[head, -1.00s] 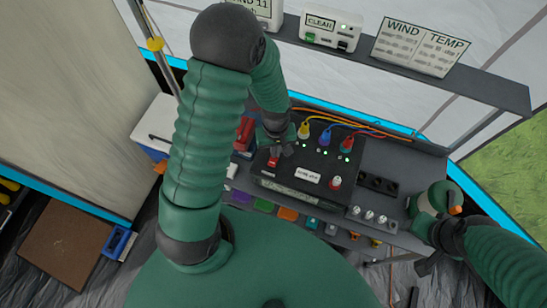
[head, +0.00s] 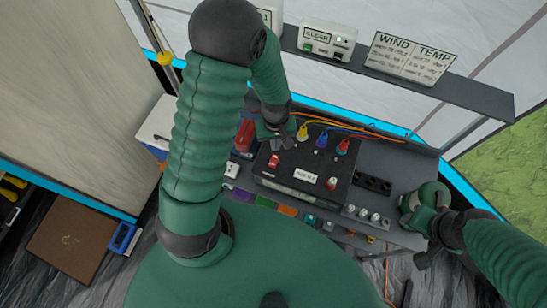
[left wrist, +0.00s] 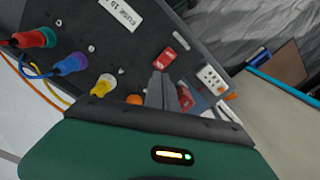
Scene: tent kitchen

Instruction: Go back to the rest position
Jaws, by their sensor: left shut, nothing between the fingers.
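My left gripper (head: 284,143) is shut and empty. It hangs over the left back part of the black fuse box (head: 291,183), near the red rocker switch (head: 273,160), and looks apart from it. In the left wrist view its closed fingers (left wrist: 161,82) point towards the red switch (left wrist: 167,59) on the box. My right gripper (head: 425,258) hangs at the right, beside the bench's front right corner. Its fingers are too small and dark to judge.
Yellow, blue and red plugs (head: 342,147) with cables stand along the box's back. A shelf (head: 440,90) with a CLEAR unit (head: 322,38) and a WIND/TEMP card (head: 410,57) runs behind. A red object (head: 246,136) stands left of the box. A brown board (head: 72,240) lies at left.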

